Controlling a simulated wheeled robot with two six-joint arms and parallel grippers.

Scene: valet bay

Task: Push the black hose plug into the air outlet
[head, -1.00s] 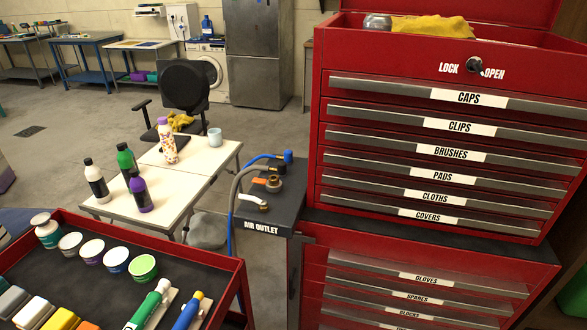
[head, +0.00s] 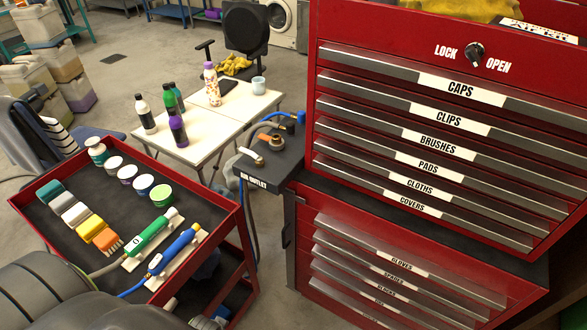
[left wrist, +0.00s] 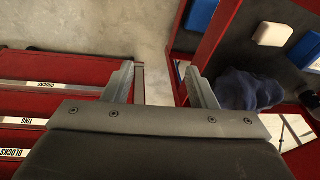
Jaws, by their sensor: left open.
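The air outlet (head: 268,142) is a brass fitting on a small dark shelf (head: 262,177) labelled AIR OUTLET, left of the red tool chest. A white lever (head: 251,155) sits beside it. The black hose plug (head: 287,127) appears small at the shelf's back, near the end of the grey hose (head: 250,131) and beside a blue plug (head: 301,117). Its exact outline is unclear. My left gripper (left wrist: 159,68) is open and empty in the left wrist view, above a gap between drawers and the red cart, away from the plug. My right gripper is not in view.
The red cart (head: 226,212) holds tubs, brushes and two hand tools. A white table (head: 197,151) with several bottles stands behind it. The red chest (head: 334,138) fills the right. A dark blue cloth (left wrist: 249,88) lies on the cart's lower shelf.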

